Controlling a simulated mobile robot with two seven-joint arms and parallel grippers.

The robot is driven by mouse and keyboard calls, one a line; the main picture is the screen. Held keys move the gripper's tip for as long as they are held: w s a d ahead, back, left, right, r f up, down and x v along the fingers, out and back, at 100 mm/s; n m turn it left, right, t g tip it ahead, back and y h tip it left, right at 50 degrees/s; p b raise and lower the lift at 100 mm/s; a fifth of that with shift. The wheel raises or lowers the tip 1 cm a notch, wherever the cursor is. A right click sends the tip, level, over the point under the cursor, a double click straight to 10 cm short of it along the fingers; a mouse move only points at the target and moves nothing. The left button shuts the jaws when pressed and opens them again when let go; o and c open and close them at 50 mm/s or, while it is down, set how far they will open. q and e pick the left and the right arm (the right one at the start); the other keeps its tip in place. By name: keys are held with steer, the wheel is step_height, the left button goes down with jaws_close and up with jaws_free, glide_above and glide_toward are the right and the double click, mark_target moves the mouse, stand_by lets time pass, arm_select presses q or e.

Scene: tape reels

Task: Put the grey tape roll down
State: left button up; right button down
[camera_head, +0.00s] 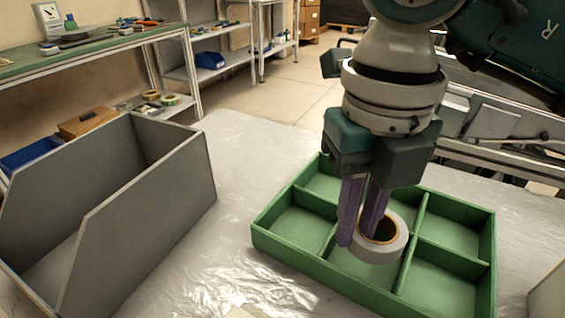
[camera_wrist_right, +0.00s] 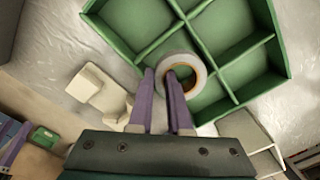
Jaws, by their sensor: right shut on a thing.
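The grey tape roll (camera_head: 380,255) is a pale ring with a brown inner core. My right gripper (camera_head: 356,236) is shut on its wall, one finger inside the hole and one outside. The roll also shows between and beside the fingers in the right wrist view (camera_wrist_right: 201,70). It is over the green divided tray (camera_head: 300,264), across the dividers near the middle. Whether it touches them I cannot tell. The tray's visible compartments look empty; some are partly hidden by the roll and gripper.
A large grey open bin (camera_head: 150,225) stands left of the tray on the plastic-covered table (camera_head: 235,150). A cream-coloured object (camera_wrist_right: 92,88) lies beside the tray in the wrist view. Shelves with other tape rolls (camera_head: 170,99) stand behind. The table between bin and tray is clear.

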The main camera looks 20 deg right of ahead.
mark_target(350, 249)
steer(key=shift+f+b, duration=0.35)
steer(key=shift+f, duration=1.9)
steer(key=shift+f, duration=0.1)
steer(key=c, duration=1.1)
jaws_free()
steer(key=shift+c, duration=0.2)
steer(key=shift+r, duration=0.25)
step_height(350, 249, up, 11)
steer(key=shift+w+f+p, duration=0.1)
steer(key=shift+p, duration=0.8)
steer(key=shift+r, duration=0.5)
